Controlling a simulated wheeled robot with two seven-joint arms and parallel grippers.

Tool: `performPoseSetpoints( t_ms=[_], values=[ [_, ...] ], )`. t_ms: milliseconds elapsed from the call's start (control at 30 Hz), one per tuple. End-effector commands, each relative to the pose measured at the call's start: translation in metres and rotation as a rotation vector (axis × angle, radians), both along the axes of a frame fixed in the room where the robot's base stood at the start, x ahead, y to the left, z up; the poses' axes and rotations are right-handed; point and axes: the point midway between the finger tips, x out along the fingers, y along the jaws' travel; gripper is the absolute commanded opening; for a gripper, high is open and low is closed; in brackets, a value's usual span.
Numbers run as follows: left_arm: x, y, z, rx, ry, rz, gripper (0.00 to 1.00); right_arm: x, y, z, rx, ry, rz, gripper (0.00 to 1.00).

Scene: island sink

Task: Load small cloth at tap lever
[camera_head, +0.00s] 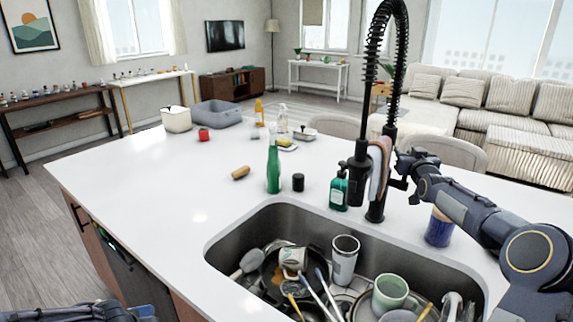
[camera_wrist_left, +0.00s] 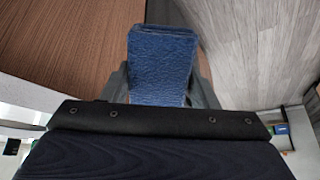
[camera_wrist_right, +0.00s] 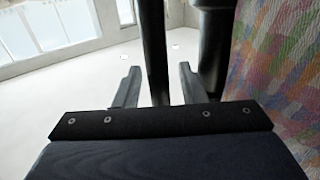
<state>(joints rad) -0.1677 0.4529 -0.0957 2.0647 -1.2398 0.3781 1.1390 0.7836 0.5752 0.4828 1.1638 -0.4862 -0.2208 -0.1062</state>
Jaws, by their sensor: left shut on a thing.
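The black tap (camera_head: 375,205) stands behind the sink with a tall coiled spring neck. A multicoloured cloth (camera_head: 378,168) hangs draped at the tap's middle; it fills the right side of the right wrist view (camera_wrist_right: 275,85). My right gripper (camera_head: 398,170) is beside the tap, just right of the cloth. Its fingers are apart, with a thin black bar (camera_wrist_right: 156,50) of the tap showing between them. My left gripper, low at the head view's bottom left, is shut on a blue folded cloth-like piece (camera_wrist_left: 161,65), held below counter level beside the brown cabinet front.
The sink (camera_head: 225,243) holds a pan, mugs, a tumbler and utensils. A green bottle (camera_head: 273,168), black jar (camera_head: 298,183), green soap bottle (camera_head: 339,190) and blue brush pot (camera_head: 439,228) stand behind it. The counter's left part (camera_head: 150,190) is clear.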

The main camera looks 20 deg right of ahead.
Motion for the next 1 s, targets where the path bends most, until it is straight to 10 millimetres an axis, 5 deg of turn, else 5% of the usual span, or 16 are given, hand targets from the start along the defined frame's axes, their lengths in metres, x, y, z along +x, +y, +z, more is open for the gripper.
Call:
performPoseSetpoints(
  t_ms=[133,400,767,1000],
  values=[
    [0.0,0.0,0.0,0.0,0.0,0.0,0.29,0.0,0.0,0.0,0.0,0.0,0.0,0.36],
    [0.0,0.0,0.0,0.0,0.0,0.0,0.29,0.0,0.0,0.0,0.0,0.0,0.0,0.0],
    [0.0,0.0,-0.006,0.0,0.0,0.0,0.29,-0.001,0.001,-0.002,-0.006,-0.005,0.001,0.0],
    [0.0,0.0,-0.045,0.0,0.0,0.0,0.29,-0.005,0.007,-0.008,-0.06,-0.048,0.001,0.0]
  ],
)
